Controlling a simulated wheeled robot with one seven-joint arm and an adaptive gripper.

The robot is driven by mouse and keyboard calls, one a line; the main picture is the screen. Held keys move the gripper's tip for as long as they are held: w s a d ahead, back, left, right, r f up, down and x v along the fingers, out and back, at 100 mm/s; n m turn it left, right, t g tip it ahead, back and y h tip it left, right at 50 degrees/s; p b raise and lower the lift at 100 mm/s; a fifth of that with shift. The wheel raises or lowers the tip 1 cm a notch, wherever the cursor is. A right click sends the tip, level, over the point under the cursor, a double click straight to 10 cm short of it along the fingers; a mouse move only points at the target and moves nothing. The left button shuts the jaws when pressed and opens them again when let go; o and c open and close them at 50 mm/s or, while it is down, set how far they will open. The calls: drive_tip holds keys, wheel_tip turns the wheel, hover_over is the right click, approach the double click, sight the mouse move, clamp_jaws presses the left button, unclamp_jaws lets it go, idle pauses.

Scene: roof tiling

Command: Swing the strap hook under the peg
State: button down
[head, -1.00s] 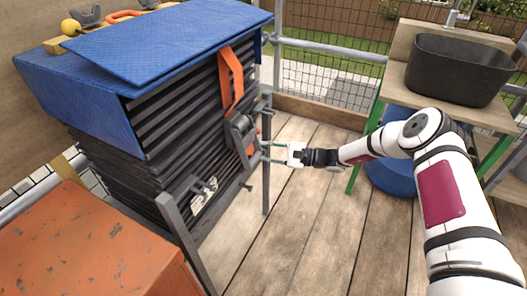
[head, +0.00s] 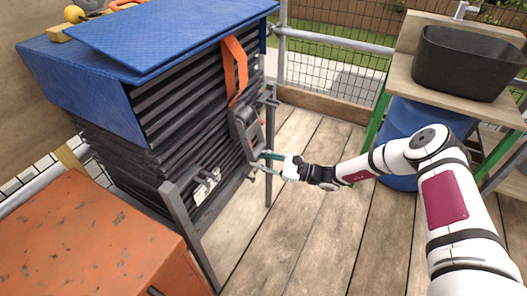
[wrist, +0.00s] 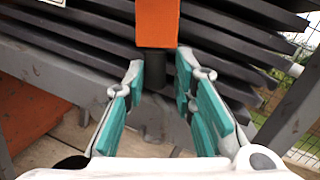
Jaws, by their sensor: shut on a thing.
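My gripper (head: 270,156) is at the lower end of the grey metal buckle (head: 244,130), at the right face of the dark tile stack. An orange strap (head: 235,70) comes from under the blue cover down to this buckle. In the wrist view the orange strap (wrist: 157,22) runs into a dark hook piece (wrist: 152,68). The teal-padded fingers of my gripper (wrist: 161,76) stand on both sides of that piece, shut on it. I cannot clearly make out the peg.
The stack under a blue cover (head: 80,85) stands in a grey frame (head: 180,225). An orange, scuffed box (head: 80,240) is at front left. A bench with a black basin (head: 465,62) and a blue barrel (head: 405,120) stand at right. The plank floor (head: 300,235) between is clear.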

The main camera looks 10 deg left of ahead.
drive_tip(key=shift+s+a+f+m+t+y+p, duration=0.15)
drive_tip(key=shift+s+a+f+m+p, duration=0.1)
drive_tip(key=shift+s+m, duration=0.5)
drive_tip(key=shift+s+a+f+m+t+y+p, duration=0.15)
drive_tip(key=shift+s+a+m, duration=0.1)
drive_tip(key=shift+s+m, duration=0.5)
drive_tip(key=shift+s+a+f+m+t+y+p, duration=0.15)
drive_tip(key=shift+s+a+m+p, duration=0.1)
drive_tip(key=shift+s+m, duration=0.45)
drive_tip(key=shift+s, duration=0.2)
drive_tip(key=c, duration=1.5)
unclamp_jaws()
drive_tip(key=shift+w, duration=0.1)
drive_tip(key=shift+w, duration=0.1)
drive_tip(key=shift+d, duration=0.2)
drive_tip(key=v, duration=1.1)
drive_tip(key=shift+d, duration=0.25)
